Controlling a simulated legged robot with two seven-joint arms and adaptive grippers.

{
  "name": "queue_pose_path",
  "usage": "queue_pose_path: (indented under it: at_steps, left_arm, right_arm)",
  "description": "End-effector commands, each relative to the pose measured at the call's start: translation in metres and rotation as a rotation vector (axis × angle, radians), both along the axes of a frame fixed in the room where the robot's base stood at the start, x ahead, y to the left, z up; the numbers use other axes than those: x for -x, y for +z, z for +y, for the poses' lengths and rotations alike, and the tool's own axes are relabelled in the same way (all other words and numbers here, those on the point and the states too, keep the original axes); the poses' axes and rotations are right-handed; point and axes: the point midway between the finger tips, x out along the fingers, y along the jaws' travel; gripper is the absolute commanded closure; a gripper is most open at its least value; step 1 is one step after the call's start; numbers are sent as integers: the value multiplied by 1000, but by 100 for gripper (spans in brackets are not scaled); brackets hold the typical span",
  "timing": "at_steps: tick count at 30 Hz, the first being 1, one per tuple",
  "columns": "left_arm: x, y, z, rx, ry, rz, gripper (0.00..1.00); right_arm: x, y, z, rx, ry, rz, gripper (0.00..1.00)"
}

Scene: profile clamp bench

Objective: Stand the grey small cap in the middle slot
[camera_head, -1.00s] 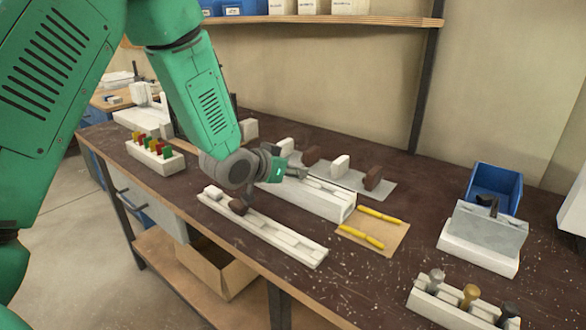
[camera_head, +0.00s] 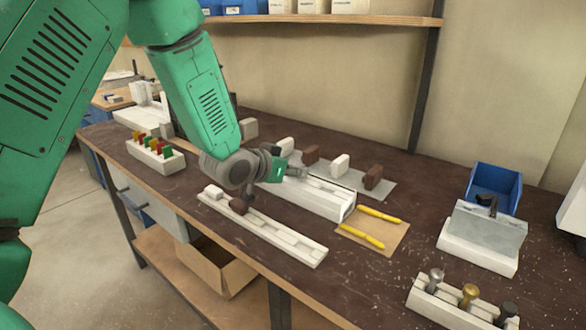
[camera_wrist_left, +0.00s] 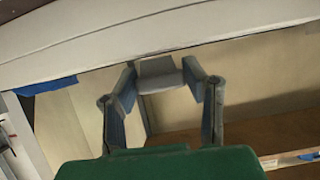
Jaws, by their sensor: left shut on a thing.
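My left gripper (camera_head: 297,173) reaches in from the left, tipped over sideways, with its fingers at the long white slotted block (camera_head: 325,205). In the left wrist view its fingertips are closed on a small grey cap (camera_wrist_left: 159,75). The cap's edge lies against a long pale band across the top of that view; I cannot tell whether they touch. In the head view the cap is too small to make out beside the fingers. The block's middle slot cannot be told apart, as the gripper partly covers the block. My right gripper is not in view.
A white strip (camera_head: 290,240) in front carries a brown piece (camera_head: 238,206) and a white piece (camera_head: 213,191). Behind the block, brown and white pieces (camera_head: 340,164) stand on a grey mat. Yellow pens (camera_head: 362,235), a blue bin (camera_head: 495,185) and a peg rack (camera_head: 440,303) lie to the right.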

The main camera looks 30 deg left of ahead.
Motion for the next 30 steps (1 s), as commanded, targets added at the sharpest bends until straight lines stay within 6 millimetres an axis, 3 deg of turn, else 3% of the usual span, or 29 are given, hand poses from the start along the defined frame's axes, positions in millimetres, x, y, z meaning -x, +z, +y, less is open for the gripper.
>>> queue_pose_path:
  at_steps: [12, 13, 15, 30]
  left_arm:
    - [0, -8, 0, 0, 0, 1, 74]
    - [0, -8, 0, 0, 0, 1, 58]
    - [0, -8, 0, 0, 0, 0, 37]
    - [0, -7, 0, 0, 0, 0, 37]
  right_arm:
    - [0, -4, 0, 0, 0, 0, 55]
    - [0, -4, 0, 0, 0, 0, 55]
    - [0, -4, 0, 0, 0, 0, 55]
    - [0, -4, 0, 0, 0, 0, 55]
